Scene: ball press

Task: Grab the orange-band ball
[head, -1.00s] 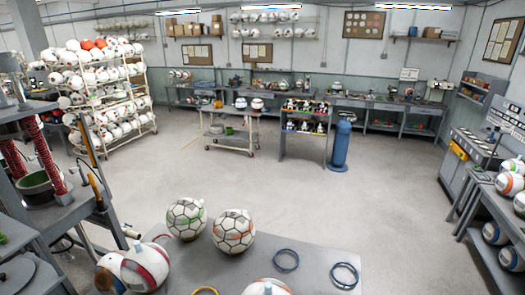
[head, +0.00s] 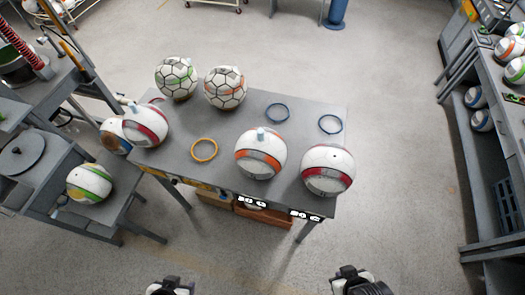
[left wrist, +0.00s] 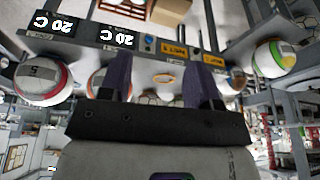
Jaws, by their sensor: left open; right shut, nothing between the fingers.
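The orange-band ball (head: 260,153), white with an orange stripe and a small grey-blue piece on top, rests on the grey table (head: 205,178) near its front edge. My left gripper (head: 170,287) shows at the bottom edge of the head view, in front of the table and well away from the ball. In the left wrist view its dark fingers (left wrist: 158,72) are apart with nothing held between them; that picture looks upside down. My right gripper (head: 362,284) is at the bottom edge, right of centre, shut and empty.
Right of the ball sits a red-band ball (head: 328,170). Two hex-patterned balls (head: 225,88) stand behind, and another red-band ball (head: 145,124) at the left. A yellow ring (head: 204,150) and two blue rings (head: 277,112) lie flat. Floor in front is clear.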

